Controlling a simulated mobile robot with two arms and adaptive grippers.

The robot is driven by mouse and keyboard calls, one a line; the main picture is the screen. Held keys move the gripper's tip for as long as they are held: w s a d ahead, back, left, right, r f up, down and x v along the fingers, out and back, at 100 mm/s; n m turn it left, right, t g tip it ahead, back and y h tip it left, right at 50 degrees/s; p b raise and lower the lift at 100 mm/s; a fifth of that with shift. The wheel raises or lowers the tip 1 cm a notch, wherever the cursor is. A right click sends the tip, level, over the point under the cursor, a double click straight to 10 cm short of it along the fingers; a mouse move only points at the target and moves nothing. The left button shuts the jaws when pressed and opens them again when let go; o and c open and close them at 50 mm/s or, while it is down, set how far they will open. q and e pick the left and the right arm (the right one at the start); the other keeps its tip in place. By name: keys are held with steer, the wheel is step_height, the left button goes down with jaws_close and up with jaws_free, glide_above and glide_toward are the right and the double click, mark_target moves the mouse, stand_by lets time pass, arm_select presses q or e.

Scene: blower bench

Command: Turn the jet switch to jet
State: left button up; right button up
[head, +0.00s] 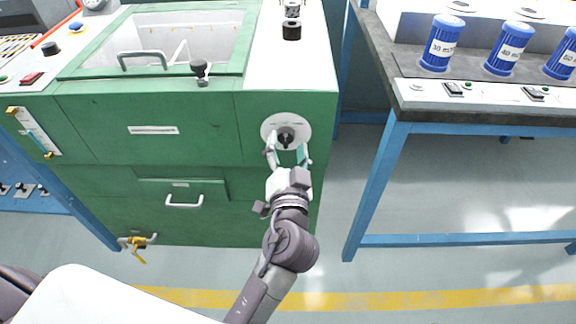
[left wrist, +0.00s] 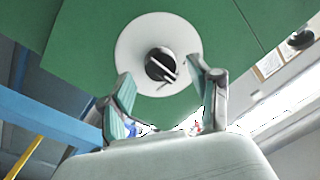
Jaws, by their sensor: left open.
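The jet switch is a round black knob (head: 286,138) on a white round plate (head: 269,126) on the front of the green bench, near its right edge. In the left wrist view the knob (left wrist: 160,64) has a light pointer bar that lies at a slant, and the white plate (left wrist: 130,45) is seen around it. My left gripper (head: 287,150) is open in front of the plate, its fingers just below the knob in the head view. In the left wrist view the two fingertips (left wrist: 160,75) stand apart on either side of the knob's lower part. I cannot tell whether they touch it. Plate lettering is unreadable.
The green bench (head: 85,120) has a lidded basin (head: 165,40) on top and a drawer handle (head: 184,201) on its front. A yellow valve (head: 138,243) sits low at the left. A blue-legged table (head: 480,128) with blue bottles stands at the right, with open floor below.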

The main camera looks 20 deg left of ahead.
arm_select(q)
steer(key=v, duration=1)
steer(key=shift+s, duration=0.4)
steer(key=shift+d, duration=0.1)
